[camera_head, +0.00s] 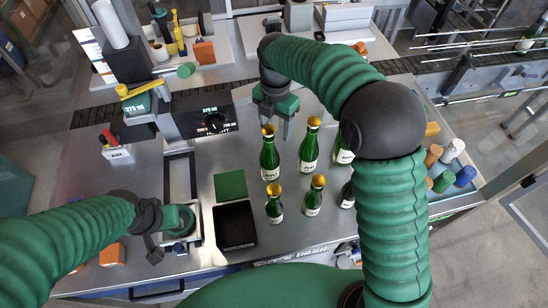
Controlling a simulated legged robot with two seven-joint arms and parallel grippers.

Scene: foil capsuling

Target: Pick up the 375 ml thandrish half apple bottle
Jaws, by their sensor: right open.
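Several green bottles with gold tops stand upright on the grey bench in the camera_head view. The taller ones are at the back, a left one (269,158) and a middle one (308,150). The smaller ones are in front, a left one (274,207) and a middle one (314,198). Two more at the right are partly hidden by my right arm. The labels are too small to read, so I cannot tell which is the thandrish half apple. My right gripper (279,120) is open and empty, pointing down just behind the back-left bottle. My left gripper (154,248) is low at the left, away from the bottles; its jaws are unclear.
A black tray (235,226) and a green pad (230,185) lie left of the bottles. A machine marked 375 ml (205,122) stands behind them. Coloured cylinders (452,150) stand at the right. A box with a red top (117,152) is at the left.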

